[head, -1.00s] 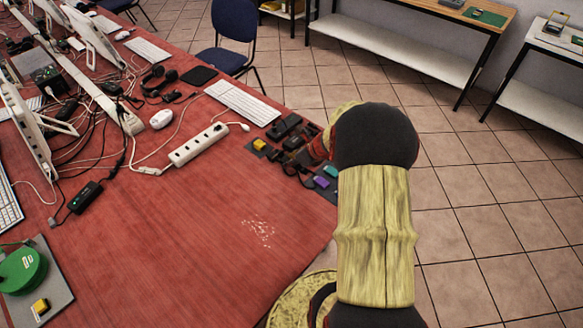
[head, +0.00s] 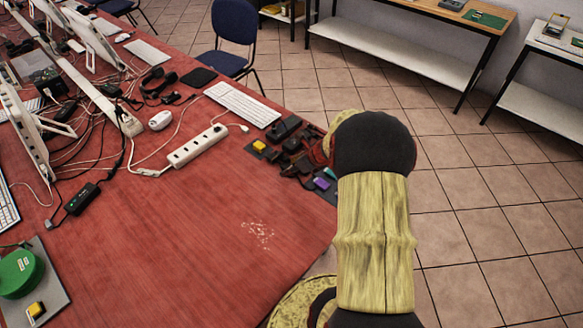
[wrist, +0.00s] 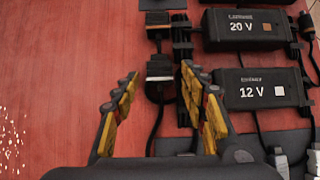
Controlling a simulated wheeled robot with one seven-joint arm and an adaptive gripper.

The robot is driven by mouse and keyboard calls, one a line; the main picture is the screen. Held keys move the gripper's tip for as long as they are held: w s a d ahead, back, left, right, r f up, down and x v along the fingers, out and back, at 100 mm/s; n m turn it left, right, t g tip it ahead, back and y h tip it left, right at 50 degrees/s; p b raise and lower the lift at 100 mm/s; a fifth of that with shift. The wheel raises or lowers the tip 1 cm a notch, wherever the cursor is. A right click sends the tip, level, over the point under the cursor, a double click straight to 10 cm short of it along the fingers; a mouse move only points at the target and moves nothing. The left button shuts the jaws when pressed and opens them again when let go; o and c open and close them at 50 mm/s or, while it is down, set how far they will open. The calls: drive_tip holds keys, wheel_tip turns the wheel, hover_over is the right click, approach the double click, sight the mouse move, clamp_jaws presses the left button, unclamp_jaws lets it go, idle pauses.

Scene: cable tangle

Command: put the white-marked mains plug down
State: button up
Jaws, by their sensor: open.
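In the wrist view, a small black plug (wrist: 159,68) with a pale band near its lower end lies between my fingertips, its dark cable running down. I cannot tell whether the band is the white mark. My gripper (wrist: 160,76) is open, with one yellow-padded finger on each side of the plug and no clear contact. Another dark plug (wrist: 156,22) lies farther up. A black 12 V adapter (wrist: 260,89) with a white square and a 20 V adapter (wrist: 250,28) with a tan square sit to the right. In the head view my gripper is mostly hidden behind my arm.
The red table (head: 190,240) is clear at its middle front. A white power strip (head: 197,146) and a keyboard (head: 242,103) lie left of and behind the adapters (head: 283,128). Cables and monitors crowd the left. The table's right edge is close to my arm.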

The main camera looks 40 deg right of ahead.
drive_tip(key=shift+r, duration=0.1)
drive_tip(key=shift+r+p, duration=0.3)
drive_tip(key=a+p+v, duration=0.1)
drive_tip(key=p+v, duration=0.3)
drive_tip(key=v, duration=0.7)
drive_tip(key=w+a+r+m+t+h, duration=0.1)
drive_tip(key=w+r+m+h, duration=0.25)
drive_tip(key=r+m, duration=0.7)
drive_tip(key=w+a+r+m+t+h, duration=0.1)
drive_tip(key=w+a+r+m+h, duration=0.2)
drive_tip(key=r+m, duration=0.75)
drive_tip(key=s+a+r+m+g+y, duration=0.2)
drive_tip(key=s+a+m, duration=0.6)
drive_tip(key=a, duration=0.5)
drive_tip(key=s+a+r+m+g+y, duration=0.1)
drive_tip(key=s+a+r+m+y, duration=0.1)
drive_tip(key=s+a+m+y, duration=0.2)
drive_tip(key=s+a+m, duration=0.3)
drive_tip(key=s+a, duration=0.4)
drive_tip(key=a, duration=0.3)
drive_tip(key=shift+m+g, duration=0.4)
drive_tip(key=shift+o, duration=0.5)
drive_tip(key=shift+d+r, duration=0.1)
